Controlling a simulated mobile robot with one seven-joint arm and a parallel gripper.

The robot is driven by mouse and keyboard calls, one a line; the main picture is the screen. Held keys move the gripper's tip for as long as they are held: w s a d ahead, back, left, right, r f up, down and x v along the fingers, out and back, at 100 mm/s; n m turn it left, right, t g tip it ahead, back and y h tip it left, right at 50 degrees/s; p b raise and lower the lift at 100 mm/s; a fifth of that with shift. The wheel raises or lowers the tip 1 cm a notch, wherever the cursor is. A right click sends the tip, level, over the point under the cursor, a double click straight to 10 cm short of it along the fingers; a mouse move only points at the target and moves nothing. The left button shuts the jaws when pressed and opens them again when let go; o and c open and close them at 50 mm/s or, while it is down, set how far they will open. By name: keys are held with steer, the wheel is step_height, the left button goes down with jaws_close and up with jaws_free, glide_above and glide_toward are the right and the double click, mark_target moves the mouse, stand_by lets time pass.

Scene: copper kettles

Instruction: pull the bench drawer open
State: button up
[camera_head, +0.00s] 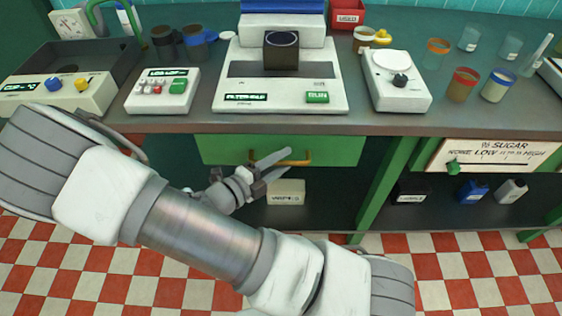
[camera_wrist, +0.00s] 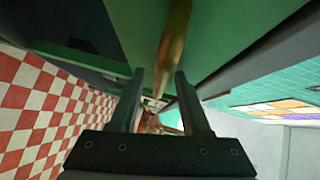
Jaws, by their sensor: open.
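The bench drawer (camera_head: 225,150) is a green front under the counter, and it looks shut. Its brass bar handle (camera_head: 302,161) runs across the front; in the wrist view the handle (camera_wrist: 176,40) runs lengthwise from the top edge down to the gap between my fingers. My gripper (camera_head: 279,164) is open at the handle, one finger above the bar and one below it in the head view. The fingers (camera_wrist: 160,76) stand apart with the handle between or just beyond their tips; I cannot tell whether they touch it.
The counter above carries a machine with a green RUN button (camera_head: 317,97), a keypad box (camera_head: 163,90), a scale (camera_head: 397,82) and several cups. A small labelled box (camera_head: 286,192) sits on the shelf below the drawer. A sugar slider panel (camera_head: 497,155) is at right.

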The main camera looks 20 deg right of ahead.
jaws_close()
stand_by(1.3)
